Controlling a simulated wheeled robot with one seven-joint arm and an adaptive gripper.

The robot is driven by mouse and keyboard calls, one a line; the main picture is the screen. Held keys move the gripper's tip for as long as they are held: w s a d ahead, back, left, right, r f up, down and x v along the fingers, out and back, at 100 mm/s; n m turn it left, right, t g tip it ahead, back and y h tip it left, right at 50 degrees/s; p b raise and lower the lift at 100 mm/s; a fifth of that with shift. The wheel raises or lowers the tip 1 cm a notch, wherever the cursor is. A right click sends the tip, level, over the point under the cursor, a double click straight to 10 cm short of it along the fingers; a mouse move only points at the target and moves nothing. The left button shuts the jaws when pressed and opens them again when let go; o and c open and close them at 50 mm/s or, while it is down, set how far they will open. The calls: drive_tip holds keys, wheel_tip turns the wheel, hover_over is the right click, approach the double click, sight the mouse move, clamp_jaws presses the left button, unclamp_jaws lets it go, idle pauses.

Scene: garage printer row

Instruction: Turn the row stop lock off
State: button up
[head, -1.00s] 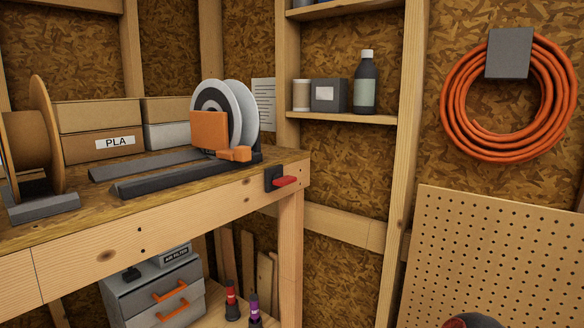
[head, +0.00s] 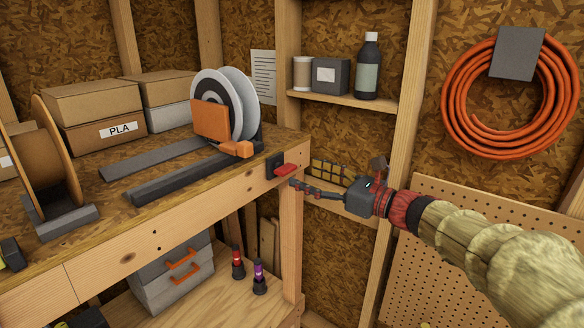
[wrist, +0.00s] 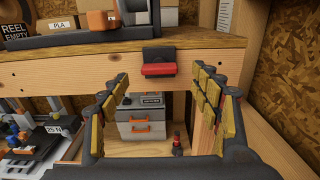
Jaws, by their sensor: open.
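The row stop lock is a dark block with a red lever (head: 286,170) on the front beam of the bench, near its right corner. The lever sticks out sideways from the block. My gripper (head: 302,173) is open and empty, just right of the lever in the head view. In the wrist view its yellow-padded fingers (wrist: 160,78) stand either side of the lever's line, with the lever beyond the tips. I see no contact.
The bench top (head: 85,191) carries a spool unit (head: 211,122), another reel and boxes. Below, a grey drawer unit (head: 172,280) and two small canisters stand on a lower shelf. A wooden post (head: 290,240) rises below the lock. Pegboard (head: 425,280) stands at the right.

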sight(291, 170)
drive_tip(key=shift+x, duration=2.8)
drive_tip(key=shift+c, duration=1.4)
drive_tip(key=c, duration=0.8)
drive_tip(key=shift+c, duration=0.4)
